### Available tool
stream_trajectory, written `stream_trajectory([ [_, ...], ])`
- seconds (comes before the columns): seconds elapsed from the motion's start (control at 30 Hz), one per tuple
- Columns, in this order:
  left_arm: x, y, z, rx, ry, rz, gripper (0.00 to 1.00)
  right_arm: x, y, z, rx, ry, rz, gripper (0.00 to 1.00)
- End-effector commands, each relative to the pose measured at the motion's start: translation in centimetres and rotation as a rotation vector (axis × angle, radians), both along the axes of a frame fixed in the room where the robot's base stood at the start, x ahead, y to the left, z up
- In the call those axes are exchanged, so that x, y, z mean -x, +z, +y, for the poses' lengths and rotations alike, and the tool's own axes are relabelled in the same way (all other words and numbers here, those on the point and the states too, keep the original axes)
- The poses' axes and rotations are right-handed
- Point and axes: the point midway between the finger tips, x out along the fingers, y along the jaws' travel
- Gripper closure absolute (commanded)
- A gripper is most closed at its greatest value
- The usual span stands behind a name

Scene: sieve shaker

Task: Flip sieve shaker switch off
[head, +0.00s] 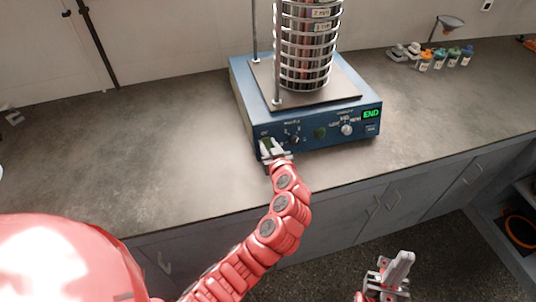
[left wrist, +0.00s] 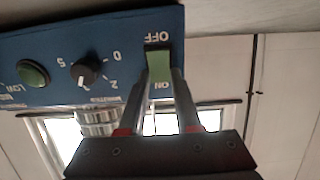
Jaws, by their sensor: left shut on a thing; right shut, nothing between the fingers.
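The sieve shaker (head: 240,95) is a blue box with a stack of round sieves (head: 305,50) on its top plate. Its front panel display (head: 371,113) reads END in green. The green rocker switch (left wrist: 158,66) sits at the panel's end between the OFF and ON labels. My left gripper (head: 268,148) is at the panel's lower left corner. In the left wrist view, its fingers (left wrist: 160,88) are closed on the green switch from the ON side. The fingers partly cover the switch, and its tilt is hard to tell. My right gripper (head: 398,266) is shut and empty, low in front of the cabinets.
A dark knob (left wrist: 86,72) and a round green button (left wrist: 33,73) are beside the switch on the panel. Small bottles (head: 440,59) and a funnel (head: 450,22) stand at the back right.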

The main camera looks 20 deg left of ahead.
Motion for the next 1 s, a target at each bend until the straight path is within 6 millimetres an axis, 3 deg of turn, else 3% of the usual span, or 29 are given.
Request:
stream_trajectory([
  [0.03,0.0,-1.1,0.0,-0.011,0.000,-0.020,1.00,0.0,-2.3,0.0,0.000,0.000,0.000,1.00],
  [0.4,0.3,-1.2,-0.1,-0.085,0.001,-0.128,1.00,0.0,-9.1,0.0,0.000,0.000,0.000,1.00],
  [0.87,0.4,-0.5,-0.2,-0.100,0.002,-0.148,1.00,0.0,-9.7,0.0,0.000,0.000,0.000,1.00],
  [0.9,0.4,-0.5,-0.2,-0.100,0.002,-0.148,0.64,0.0,-9.7,0.0,0.000,0.000,0.000,1.00],
  [1.0,0.3,-0.5,-0.2,-0.100,0.001,-0.148,0.46,0.0,-9.7,0.0,0.000,0.000,0.000,1.00],
])
